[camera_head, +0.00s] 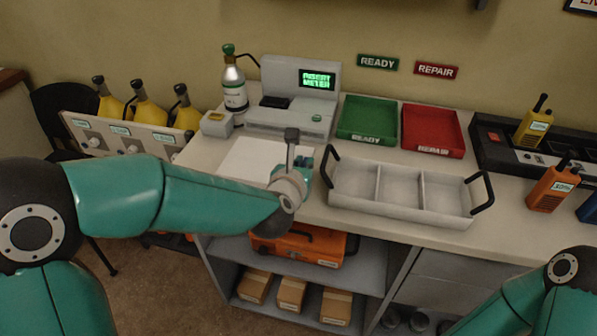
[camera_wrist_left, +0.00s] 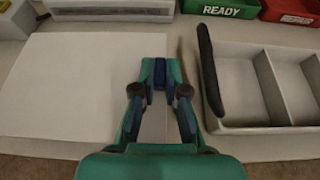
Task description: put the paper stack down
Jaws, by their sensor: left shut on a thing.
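The paper stack (camera_head: 247,158) is a flat white block on the light counter, left of the grey three-part tray. It looks level and at the counter top; I cannot tell whether a small gap lies under it. In the left wrist view the stack (camera_wrist_left: 70,85) fills the left side. My left gripper (camera_head: 303,163) is at its right edge, partly hiding it in the head view. In the left wrist view the gripper (camera_wrist_left: 160,78) is shut on that edge, with its fingertips close together. My right gripper is out of view; only part of my right arm shows.
The grey tray (camera_head: 401,207) with black handles stands close right of my left gripper. Behind are a meter device (camera_head: 290,118), a gas bottle (camera_head: 234,88), a green READY bin (camera_head: 367,119) and a red REPAIR bin (camera_head: 433,128). Radios stand at the right.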

